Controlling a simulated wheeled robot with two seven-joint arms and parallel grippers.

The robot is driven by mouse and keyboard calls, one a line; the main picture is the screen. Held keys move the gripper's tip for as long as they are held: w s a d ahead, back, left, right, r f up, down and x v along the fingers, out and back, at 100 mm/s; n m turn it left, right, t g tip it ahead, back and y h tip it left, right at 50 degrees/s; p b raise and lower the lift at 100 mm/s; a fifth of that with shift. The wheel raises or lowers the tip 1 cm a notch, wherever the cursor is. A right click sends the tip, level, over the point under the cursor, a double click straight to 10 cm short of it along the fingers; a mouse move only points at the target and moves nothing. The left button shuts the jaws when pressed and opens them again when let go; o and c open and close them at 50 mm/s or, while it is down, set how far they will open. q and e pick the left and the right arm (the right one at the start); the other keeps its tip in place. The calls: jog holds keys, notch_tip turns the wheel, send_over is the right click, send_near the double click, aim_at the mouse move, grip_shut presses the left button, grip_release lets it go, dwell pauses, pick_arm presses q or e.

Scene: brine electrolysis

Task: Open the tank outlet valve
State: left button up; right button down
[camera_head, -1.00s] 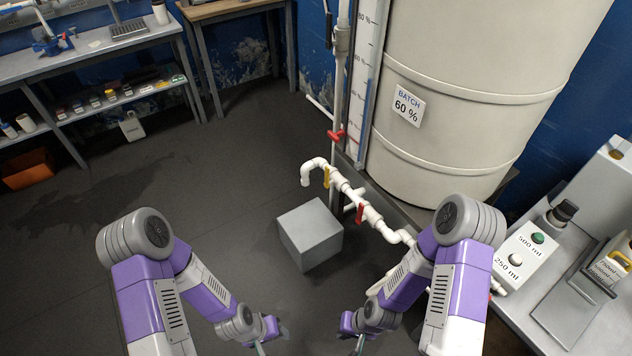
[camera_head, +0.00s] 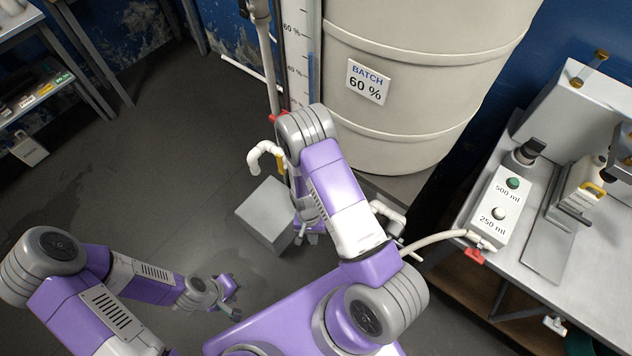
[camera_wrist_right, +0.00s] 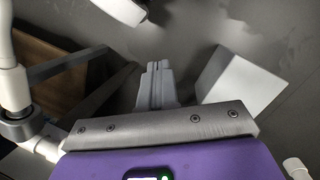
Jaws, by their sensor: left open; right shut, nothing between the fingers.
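The cream tank (camera_head: 425,95) with a "BATCH 60 %" label stands at the back in the head view. Its white outlet pipe (camera_head: 262,153) ends in a bent spout at the left. A yellow valve handle (camera_head: 281,161) shows beside my right arm. The red handle on the pipe nearer the tank is hidden behind that arm. My right gripper (camera_head: 310,236) is low, below the pipe. In the right wrist view its fingers (camera_wrist_right: 155,82) are together with nothing between them. My left gripper (camera_head: 230,292) is open and empty, over the floor at lower left, away from the pipe.
A grey block (camera_head: 268,213) stands on the floor under the spout, close to my right gripper. Another red handle (camera_head: 278,118) is by the level gauge. A bench with a "500 ml / 250 ml" button box (camera_head: 497,208) is at right.

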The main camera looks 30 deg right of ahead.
jog(key=w+d+r+m+h, duration=0.3)
jog(key=w+d+r, duration=0.15)
jog(key=w, duration=0.35)
jog(key=w+a+r+m+h+p, duration=0.1)
jog(key=w+a+r+m+h, duration=0.1)
jog(key=w+r, duration=0.35)
jog(key=w+a+r+m+h, duration=0.2)
jog(key=w+r+m, duration=0.15)
jog(key=r, duration=0.35)
pick_arm(q)
jog(key=shift+f+b, duration=0.2)
jog(key=shift+b, duration=0.65)
pick_arm(e)
jog(key=s+d+f, duration=0.6)
jog(key=d+f, duration=0.1)
jog(key=shift+f+n+g, duration=0.3)
jog(key=shift+n, duration=0.05)
